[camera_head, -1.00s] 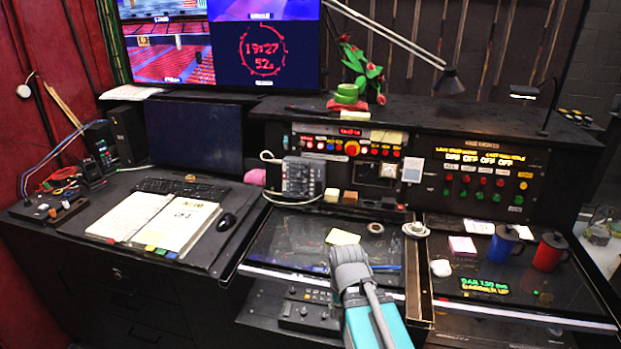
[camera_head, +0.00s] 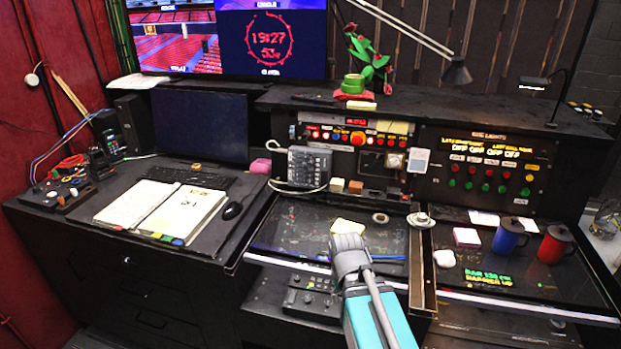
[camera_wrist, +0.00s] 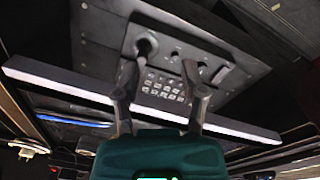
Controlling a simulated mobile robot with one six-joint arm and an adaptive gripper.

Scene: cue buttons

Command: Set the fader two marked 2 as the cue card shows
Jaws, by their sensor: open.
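My gripper (camera_wrist: 160,82) is open, its two fingers apart and nothing visible between them. In the head view my gripper (camera_head: 349,258) is over the front edge of the desk, seen from behind with its fingertips hidden. A dark control panel (camera_head: 312,292) lies on the lower shelf, just left of my gripper. The wrist view shows a panel (camera_wrist: 215,62) with knobs, small controls and a keypad beyond the fingers. No mark 2 is readable, so I cannot tell which control is fader two.
A light bar (camera_wrist: 60,84) runs along the desk edge across the wrist view. Blue mug (camera_head: 508,238) and red mug (camera_head: 553,245) stand on the right. An open book (camera_head: 160,208) lies on the left. A yellow note (camera_head: 347,227) lies behind my gripper.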

